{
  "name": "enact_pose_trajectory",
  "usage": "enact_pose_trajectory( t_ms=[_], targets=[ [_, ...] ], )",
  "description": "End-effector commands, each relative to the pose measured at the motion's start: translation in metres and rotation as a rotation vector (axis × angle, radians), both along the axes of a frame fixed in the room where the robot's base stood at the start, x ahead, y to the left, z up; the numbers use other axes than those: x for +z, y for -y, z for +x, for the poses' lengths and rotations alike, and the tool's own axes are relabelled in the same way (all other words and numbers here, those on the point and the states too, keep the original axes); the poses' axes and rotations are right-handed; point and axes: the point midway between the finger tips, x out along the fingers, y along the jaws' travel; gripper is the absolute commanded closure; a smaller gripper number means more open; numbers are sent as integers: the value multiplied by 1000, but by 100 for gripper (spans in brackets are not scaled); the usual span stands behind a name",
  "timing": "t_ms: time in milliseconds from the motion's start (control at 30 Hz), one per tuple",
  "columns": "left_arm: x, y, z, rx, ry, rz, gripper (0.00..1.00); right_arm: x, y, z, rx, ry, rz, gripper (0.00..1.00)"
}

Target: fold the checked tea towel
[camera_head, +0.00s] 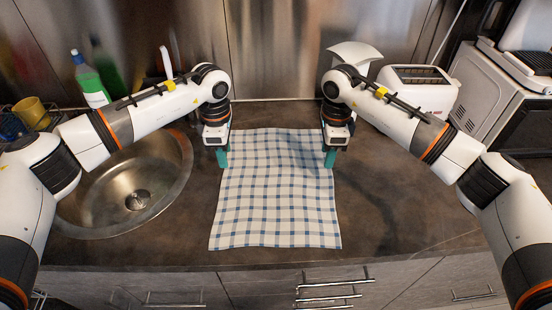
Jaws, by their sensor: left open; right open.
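The blue and white checked tea towel (275,195) lies spread out on the dark counter, slightly rippled towards its far edge. My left gripper (222,158) points down at the towel's left edge, near the far left corner, with its jaws open. My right gripper (330,158) points down at the towel's right edge, near the far right corner, with its jaws open. I cannot tell whether the fingertips touch the cloth.
A round metal sink (138,200) is left of the towel. A green-labelled bottle (90,80) and a yellow cup (31,111) stand behind it. A white toaster (418,88) stands back right. The counter (400,205) right of the towel is clear.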

Motion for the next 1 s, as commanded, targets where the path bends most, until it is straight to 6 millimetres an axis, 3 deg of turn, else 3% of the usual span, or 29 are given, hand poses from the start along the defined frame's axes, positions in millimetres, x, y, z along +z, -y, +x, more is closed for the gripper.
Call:
enact_pose_trajectory(
  t_ms=[133,600,1000],
  targets=[
    [-10,-2,0,-2,0,12,58,-10,2,0,2,1,-12,58],
    [-73,-2,0,-2,0,10,58,-73,1,0,1,1,-8,58],
    [-80,-2,0,-2,2,9,58,-79,1,0,2,3,-9,58]
  ],
)
